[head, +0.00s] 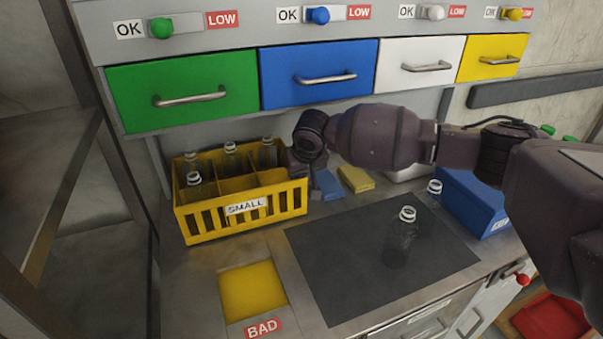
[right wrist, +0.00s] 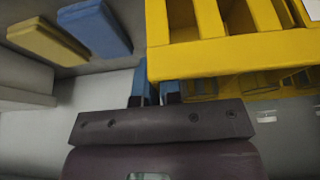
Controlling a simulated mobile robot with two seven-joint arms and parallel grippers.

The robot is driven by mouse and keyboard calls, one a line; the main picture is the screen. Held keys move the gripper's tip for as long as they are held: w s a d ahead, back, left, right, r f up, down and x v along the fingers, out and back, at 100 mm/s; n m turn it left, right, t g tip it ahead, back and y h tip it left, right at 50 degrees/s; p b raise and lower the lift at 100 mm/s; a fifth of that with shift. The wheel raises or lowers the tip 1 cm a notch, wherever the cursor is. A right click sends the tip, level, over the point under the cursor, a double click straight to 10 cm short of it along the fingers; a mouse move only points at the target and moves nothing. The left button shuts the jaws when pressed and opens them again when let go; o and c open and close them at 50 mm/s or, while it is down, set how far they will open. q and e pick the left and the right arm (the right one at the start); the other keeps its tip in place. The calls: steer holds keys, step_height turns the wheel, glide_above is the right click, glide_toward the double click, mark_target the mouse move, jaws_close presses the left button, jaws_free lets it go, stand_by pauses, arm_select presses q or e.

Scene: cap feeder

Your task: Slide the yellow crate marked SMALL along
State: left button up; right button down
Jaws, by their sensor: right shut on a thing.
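The yellow crate marked SMALL (head: 285,200) stands on the left of the grey worktop, below the green drawer. It has compartments, and several clear bottles (head: 231,158) with white necks stand in it. In the right wrist view the crate (right wrist: 235,58) fills the upper right. My right gripper (head: 297,167) is at the crate's right end, shut on its edge. Its blue-padded fingertips (right wrist: 158,94) are at the crate's near corner in the right wrist view, and the grip is partly hidden. My left gripper is not in view.
Blue (head: 327,185) and yellow (head: 356,178) blocks lie right of the crate. A clear bottle (head: 402,238) stands on the dark mat (head: 335,270). A blue box (head: 470,205) is at the right. A yellow square marked BAD (head: 252,290) lies in front of the crate.

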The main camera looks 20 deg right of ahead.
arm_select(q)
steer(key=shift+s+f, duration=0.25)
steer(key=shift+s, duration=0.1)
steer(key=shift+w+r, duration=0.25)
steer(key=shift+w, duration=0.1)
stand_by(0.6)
